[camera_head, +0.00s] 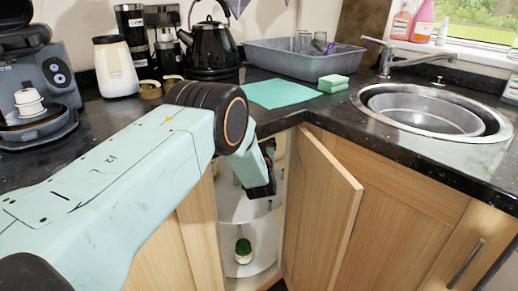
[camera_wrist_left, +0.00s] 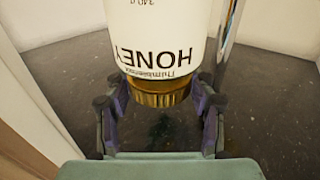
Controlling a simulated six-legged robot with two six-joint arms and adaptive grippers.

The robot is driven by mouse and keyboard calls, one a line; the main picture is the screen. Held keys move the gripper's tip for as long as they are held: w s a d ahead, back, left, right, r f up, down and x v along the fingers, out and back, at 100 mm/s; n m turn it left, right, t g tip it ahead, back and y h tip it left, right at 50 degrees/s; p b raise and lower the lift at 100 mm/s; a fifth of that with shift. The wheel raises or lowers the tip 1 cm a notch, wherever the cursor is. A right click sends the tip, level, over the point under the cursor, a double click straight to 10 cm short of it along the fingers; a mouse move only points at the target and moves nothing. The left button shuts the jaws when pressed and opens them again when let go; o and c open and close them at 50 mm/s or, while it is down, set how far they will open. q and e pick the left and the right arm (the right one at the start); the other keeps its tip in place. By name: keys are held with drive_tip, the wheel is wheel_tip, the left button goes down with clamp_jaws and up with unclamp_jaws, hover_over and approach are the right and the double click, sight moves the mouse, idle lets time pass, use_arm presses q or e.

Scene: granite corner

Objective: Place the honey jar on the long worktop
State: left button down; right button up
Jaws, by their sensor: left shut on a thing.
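The honey jar (camera_wrist_left: 158,40) fills the upper middle of the left wrist view. It is white with black "HONEY" lettering, upside down in that picture, and has a gold lid (camera_wrist_left: 160,92). My left gripper (camera_wrist_left: 160,108) is shut on the jar around its lid. In the head view my left arm reaches into the open corner cupboard, where my left gripper (camera_head: 266,172) shows dark in the opening. The jar cannot be made out there. The black granite worktop (camera_head: 95,125) runs along both walls above the cupboard. My right gripper is not in view.
The open cupboard door (camera_head: 322,205) stands right of my arm. A green-lidded jar (camera_head: 243,252) stands on the lower white shelf. The worktop holds a coffee machine (camera_head: 35,75), white canister (camera_head: 116,68), kettle (camera_head: 210,48), teal cloth (camera_head: 280,93), grey basin (camera_head: 300,63) and sink (camera_head: 425,110).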

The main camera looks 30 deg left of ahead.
use_arm(q)
drive_tip(key=shift+r, duration=0.5)
